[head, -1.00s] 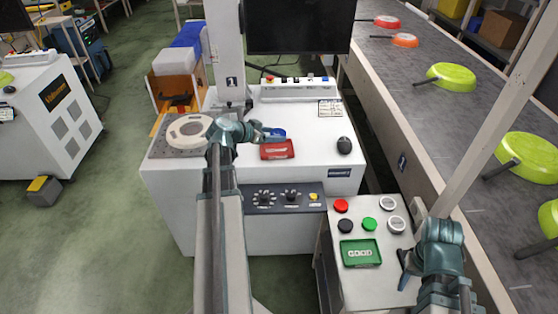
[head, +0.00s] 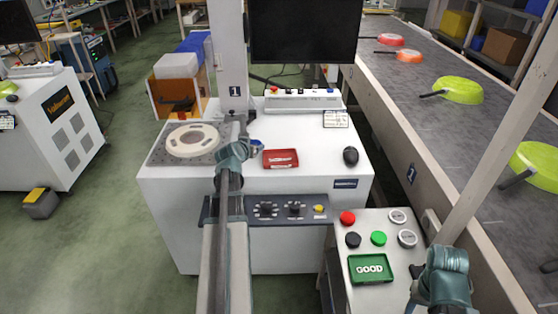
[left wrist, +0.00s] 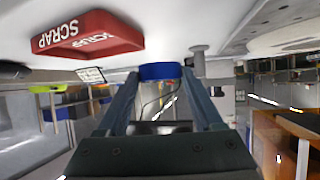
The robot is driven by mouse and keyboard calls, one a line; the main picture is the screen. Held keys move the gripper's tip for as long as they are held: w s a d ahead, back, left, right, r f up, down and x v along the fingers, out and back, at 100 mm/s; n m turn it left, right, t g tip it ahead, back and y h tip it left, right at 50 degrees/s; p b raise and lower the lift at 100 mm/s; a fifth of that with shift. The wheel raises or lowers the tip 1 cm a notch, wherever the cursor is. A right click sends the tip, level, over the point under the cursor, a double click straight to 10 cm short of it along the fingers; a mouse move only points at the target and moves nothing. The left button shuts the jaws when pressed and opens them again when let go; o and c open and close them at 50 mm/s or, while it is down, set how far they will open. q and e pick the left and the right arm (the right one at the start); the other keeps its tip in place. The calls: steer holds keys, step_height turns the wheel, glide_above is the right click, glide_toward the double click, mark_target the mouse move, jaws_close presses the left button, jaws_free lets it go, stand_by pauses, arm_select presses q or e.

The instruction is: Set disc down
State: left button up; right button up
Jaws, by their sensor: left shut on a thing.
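A small blue disc (left wrist: 160,71) is between the fingertips of my left gripper (left wrist: 158,80) in the left wrist view. In the head view the disc (head: 257,148) is mostly hidden by my left gripper (head: 250,146), just left of the red tray (head: 280,158) on the white machine top. The red tray, marked SCRAP, also shows in the left wrist view (left wrist: 88,35). The green tray (head: 370,269), marked GOOD, lies on the lower console. My right gripper (head: 414,296) is low at the right, partly cut off; its jaw opening cannot be made out.
A round pale fixture (head: 191,140) sits on a grey plate at the machine's left. A post (head: 233,60), monitor (head: 303,32) and mouse (head: 350,156) stand nearby. Red, black and green buttons (head: 378,238) are above the green tray. The conveyor (head: 440,125) carries pans at right.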

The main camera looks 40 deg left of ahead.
arm_select(q)
steer(key=w+d, duration=0.1)
steer(key=d, duration=0.1)
steer(key=w+d, duration=0.2)
steer(key=d, duration=0.1)
steer(key=w+d+f, duration=0.1)
steer(key=d, duration=0.1)
steer(key=shift+w+d+b, duration=0.3)
steer(key=shift+w+b, duration=0.05)
step_height(320, 180, down, 4)
steer(key=b, duration=0.3)
steer(key=shift+w+d+r+b, duration=0.15)
steer(key=shift+b, duration=0.25)
steer(key=shift+r, duration=0.15)
steer(key=o, duration=1.5)
steer(key=shift+c, duration=0.2)
